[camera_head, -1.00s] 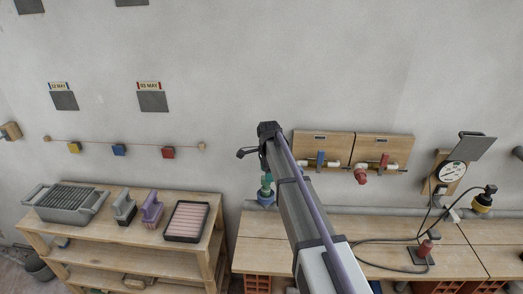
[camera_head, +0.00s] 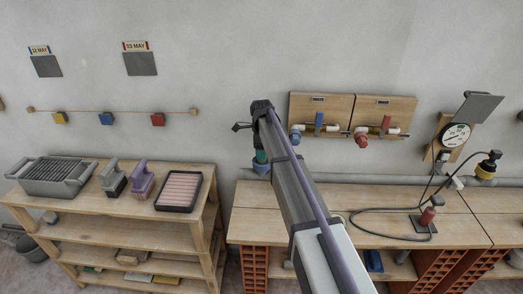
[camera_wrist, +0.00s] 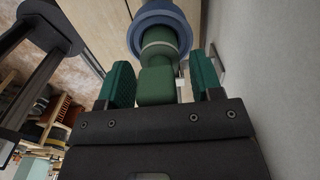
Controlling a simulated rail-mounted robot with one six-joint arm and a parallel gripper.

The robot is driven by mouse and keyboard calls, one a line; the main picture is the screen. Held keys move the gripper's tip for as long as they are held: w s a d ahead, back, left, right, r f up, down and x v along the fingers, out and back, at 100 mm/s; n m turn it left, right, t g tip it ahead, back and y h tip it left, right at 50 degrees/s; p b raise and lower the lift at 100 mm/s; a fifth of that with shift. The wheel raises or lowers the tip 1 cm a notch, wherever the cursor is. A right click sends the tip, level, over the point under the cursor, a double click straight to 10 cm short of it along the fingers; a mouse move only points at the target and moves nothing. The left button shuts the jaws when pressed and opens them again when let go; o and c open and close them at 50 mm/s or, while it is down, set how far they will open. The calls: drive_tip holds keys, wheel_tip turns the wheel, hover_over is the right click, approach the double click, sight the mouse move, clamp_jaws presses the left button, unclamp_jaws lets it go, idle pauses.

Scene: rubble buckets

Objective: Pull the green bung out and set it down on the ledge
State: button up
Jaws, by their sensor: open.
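The green bung (camera_wrist: 156,82) sits in a blue collar (camera_wrist: 160,22) in the wrist view, its squared end toward my gripper. My gripper (camera_wrist: 162,80) is open, with one green-padded finger on each side of the bung's end. Gaps show between the pads and the bung, the right one wider. In the head view, the bung (camera_head: 261,156) and collar (camera_head: 261,168) are at the wall end of the wooden bench top (camera_head: 262,205), partly covered by my arm. My gripper's fingers are hidden there. I cannot tell which surface is the ledge.
A wooden shelf unit (camera_head: 120,232) at left holds a grey tray (camera_head: 50,172), brushes and a dark-framed tray (camera_head: 179,190). Valve boards (camera_head: 352,103) hang right of my arm. A gauge (camera_head: 456,136), cables and a red-topped item (camera_head: 428,215) are on the right. A grey pipe runs along the wall.

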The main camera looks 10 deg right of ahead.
drive_tip(key=shift+c, duration=0.2)
drive_tip(key=shift+r, duration=0.1)
drive_tip(key=c, duration=1.1)
